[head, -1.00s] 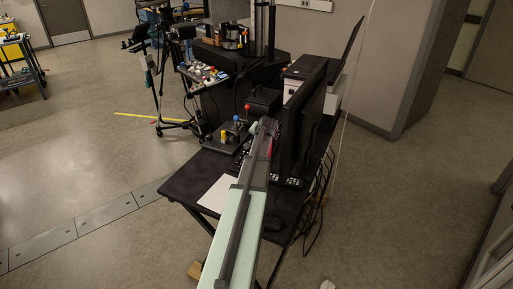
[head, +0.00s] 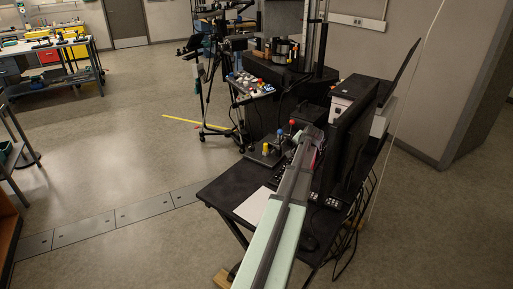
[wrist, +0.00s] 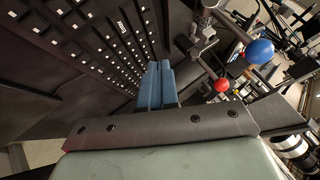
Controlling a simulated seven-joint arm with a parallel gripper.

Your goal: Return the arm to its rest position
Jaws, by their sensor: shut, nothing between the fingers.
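My arm reaches out over the black desk (head: 226,191) in the head view, its far end beside the monitor (head: 351,130). My gripper's fingertips are hidden in that view. In the wrist view my gripper (wrist: 157,75) shows as two blue fingers closed together with nothing held between them.
A control box with a red knob (head: 292,123) and a blue knob (head: 279,133) stands left of my arm; the wrist view shows a red ball (wrist: 221,85) and a blue ball (wrist: 259,51) close by. White paper (head: 254,206) lies on the desk. Cables hang at right. The floor at left is open.

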